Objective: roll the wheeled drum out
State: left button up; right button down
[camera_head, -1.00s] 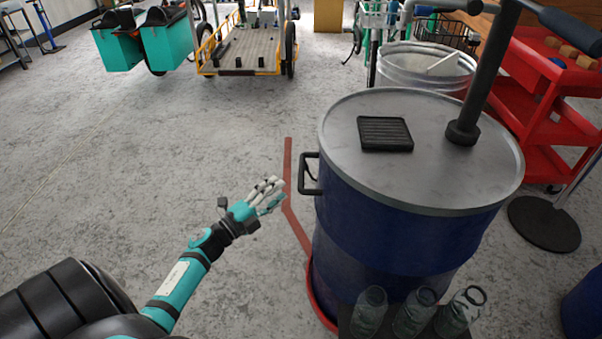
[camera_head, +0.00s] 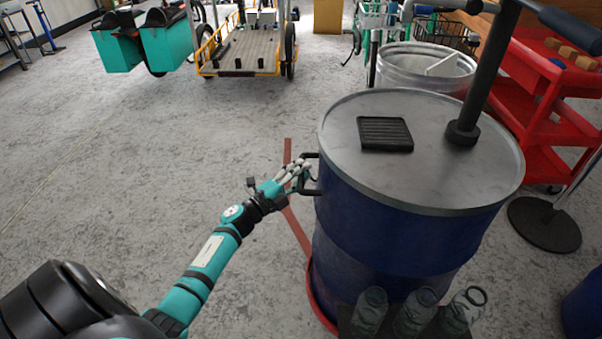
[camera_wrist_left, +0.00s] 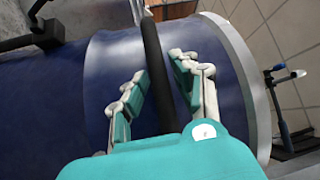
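The blue drum (camera_head: 400,235) with a grey lid (camera_head: 440,175) stands upright at the right of the head view, with a red rim at its floor edge. A black side handle (camera_head: 312,186) sticks out from its left side. My left gripper (camera_head: 302,174) is at this handle. In the left wrist view my left gripper (camera_wrist_left: 155,85) is open, with its fingers on either side of the black handle bar (camera_wrist_left: 158,70). Whether the fingers touch the bar I cannot tell. My right gripper is not in view.
Several glass jars (camera_head: 415,312) stand at the drum's near side. A red cart (camera_head: 535,125) and a round black stand base (camera_head: 544,224) are to its right, a whitish bin (camera_head: 415,68) behind. Floor (camera_head: 150,170) to the left is clear up to the yellow cargo trailer (camera_head: 245,52).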

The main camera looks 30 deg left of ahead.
pick_arm(q)
grip_shut()
jog(key=shift+f, duration=0.1)
jog(key=shift+s+a+f, duration=0.1)
jog(key=shift+s+a, duration=0.1)
jog(key=shift+a, duration=0.25)
jog(key=shift+s+a+f, duration=0.1)
jog(key=shift+s+a, duration=0.1)
jog(key=shift+a, duration=0.2)
jog(key=shift+o, duration=1.8)
grip_release()
jog(key=shift+s+a+r, duration=0.15)
jog(key=shift+s+a, duration=0.15)
jog(key=v, duration=1.1)
jog(key=shift+s, duration=0.4)
jog(key=shift+d, duration=0.15)
